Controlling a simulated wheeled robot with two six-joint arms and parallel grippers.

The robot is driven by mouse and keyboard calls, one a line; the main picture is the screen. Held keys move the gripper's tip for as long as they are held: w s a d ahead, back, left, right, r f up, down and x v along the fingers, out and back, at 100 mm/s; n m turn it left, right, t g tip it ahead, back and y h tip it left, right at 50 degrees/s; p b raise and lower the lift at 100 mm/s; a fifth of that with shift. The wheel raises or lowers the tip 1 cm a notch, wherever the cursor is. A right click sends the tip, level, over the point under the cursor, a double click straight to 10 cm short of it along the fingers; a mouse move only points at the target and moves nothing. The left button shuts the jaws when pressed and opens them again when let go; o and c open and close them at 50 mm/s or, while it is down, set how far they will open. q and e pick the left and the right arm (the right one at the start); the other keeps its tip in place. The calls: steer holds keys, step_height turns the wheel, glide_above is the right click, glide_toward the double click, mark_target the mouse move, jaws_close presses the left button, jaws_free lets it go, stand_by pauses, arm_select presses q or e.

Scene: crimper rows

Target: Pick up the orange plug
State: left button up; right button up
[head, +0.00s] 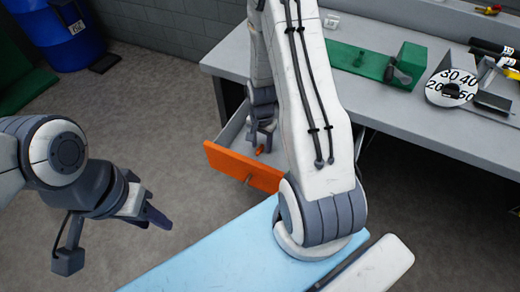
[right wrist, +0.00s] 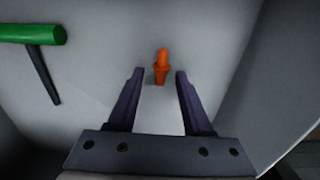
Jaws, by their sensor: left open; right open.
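The orange plug (right wrist: 161,66) lies on the light grey floor of the open drawer. In the right wrist view it shows centred between the fingertips, partly beyond them. A small orange bit of it shows in the head view (head: 259,149). My right gripper (right wrist: 159,78) is open and reaches down into the drawer over the plug, with clear gaps on both sides. I cannot tell how far above the plug the fingertips are. In the head view my right gripper (head: 262,140) is partly behind my arm. My left gripper (head: 155,216) hangs empty over the floor at the left.
The drawer has an orange front (head: 243,166) and grey walls. A green-headed tool with a dark handle (right wrist: 32,34) lies in it left of the plug. The workbench (head: 430,125) above carries a green device (head: 375,64) and a numbered dial (head: 452,88). A blue barrel (head: 60,30) stands back left.

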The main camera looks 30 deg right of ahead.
jaws_close()
steer(key=shift+r, duration=0.1)
